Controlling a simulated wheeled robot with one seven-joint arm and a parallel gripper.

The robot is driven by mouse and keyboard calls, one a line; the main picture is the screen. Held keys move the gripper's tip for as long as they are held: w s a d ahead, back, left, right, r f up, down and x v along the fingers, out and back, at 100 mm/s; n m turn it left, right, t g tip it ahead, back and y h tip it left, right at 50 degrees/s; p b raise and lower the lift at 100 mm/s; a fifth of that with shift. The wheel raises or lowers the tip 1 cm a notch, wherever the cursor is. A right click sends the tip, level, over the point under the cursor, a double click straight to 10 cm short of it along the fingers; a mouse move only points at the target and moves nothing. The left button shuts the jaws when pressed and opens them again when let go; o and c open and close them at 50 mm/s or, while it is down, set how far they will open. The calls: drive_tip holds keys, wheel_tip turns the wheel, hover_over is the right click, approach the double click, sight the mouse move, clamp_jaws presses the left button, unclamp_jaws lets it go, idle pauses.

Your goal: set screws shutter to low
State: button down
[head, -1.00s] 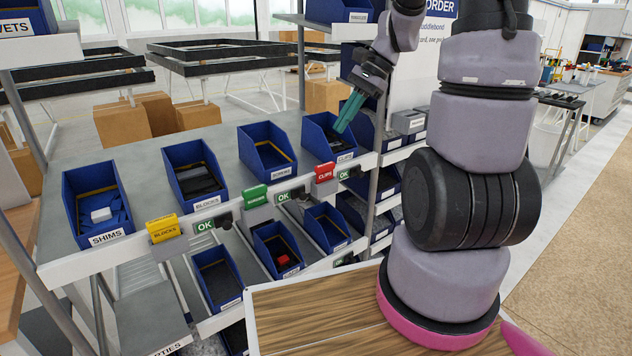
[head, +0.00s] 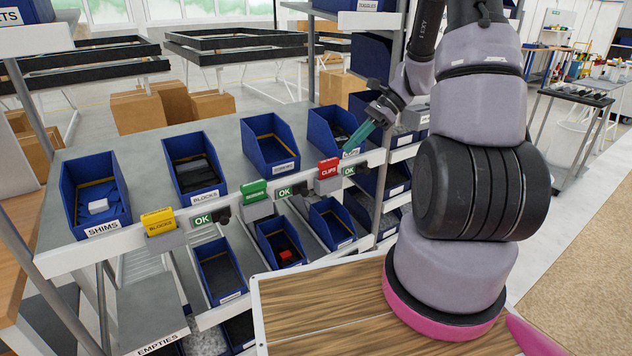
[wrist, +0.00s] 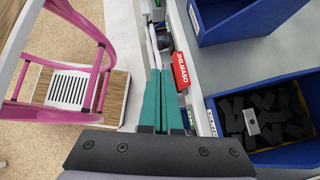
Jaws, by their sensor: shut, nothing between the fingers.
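The green screws shutter (head: 254,191) stands on the shelf's front rail, below the third upper bin. An OK tag (head: 285,193) and a dark knob sit to its right. My gripper (head: 348,151) has its teal fingers together and empty. It is over the rail just right of the red clips shutter (head: 328,168), one shutter to the right of the green one. In the wrist view, my closed fingertips (wrist: 159,70) point along the rail beside the red shutter (wrist: 181,71). I cannot make out the green shutter there.
The yellow blocks shutter (head: 158,221) is farther left on the rail. Blue bins stand behind, including the screws bin (head: 286,167) and the clips bin, with dark pieces in the wrist view (wrist: 292,157). Lower bins (head: 222,270) sit under the rail. Space above the rail is open.

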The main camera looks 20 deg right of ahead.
sight(316, 181)
drive_tip(key=x, duration=1.4)
drive_tip(key=shift+s, duration=0.1)
